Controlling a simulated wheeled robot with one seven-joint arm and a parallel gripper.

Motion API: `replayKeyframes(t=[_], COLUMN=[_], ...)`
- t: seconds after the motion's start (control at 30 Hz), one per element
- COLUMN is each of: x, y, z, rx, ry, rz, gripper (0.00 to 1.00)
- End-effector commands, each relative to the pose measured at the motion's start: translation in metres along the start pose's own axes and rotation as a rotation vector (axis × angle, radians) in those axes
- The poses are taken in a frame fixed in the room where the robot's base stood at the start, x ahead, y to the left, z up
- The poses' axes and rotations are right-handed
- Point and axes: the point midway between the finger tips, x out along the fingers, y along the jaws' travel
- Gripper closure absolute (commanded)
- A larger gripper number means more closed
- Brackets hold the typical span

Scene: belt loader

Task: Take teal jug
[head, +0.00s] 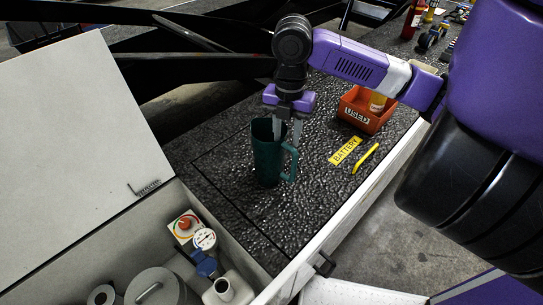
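The teal jug (267,160) stands upright on the dark textured surface, its handle on the right side. My gripper (287,136) points down over the jug's right rim. Its two fingers are apart. The left finger is at the jug's mouth and the right finger is just outside the rim, above the handle. Whether either finger touches the jug cannot be told. The far part of the rim is partly hidden behind the left finger.
An orange bin (367,113) marked USED holds a yellow-orange bottle. A yellow BATTERY label (345,150) and a yellow marker (365,158) lie right of the jug. An open white box (262,301) with gauges and containers is at front left, its lid (70,140) raised.

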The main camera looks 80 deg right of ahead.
Motion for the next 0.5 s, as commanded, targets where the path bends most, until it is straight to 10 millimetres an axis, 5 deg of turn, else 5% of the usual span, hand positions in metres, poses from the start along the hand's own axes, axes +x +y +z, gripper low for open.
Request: replayKeyframes(t=[0.5], x=[0.054], y=[0.006], z=[0.001], rx=[0.004], ry=[0.002], rz=[-0.001], gripper=[0.65])
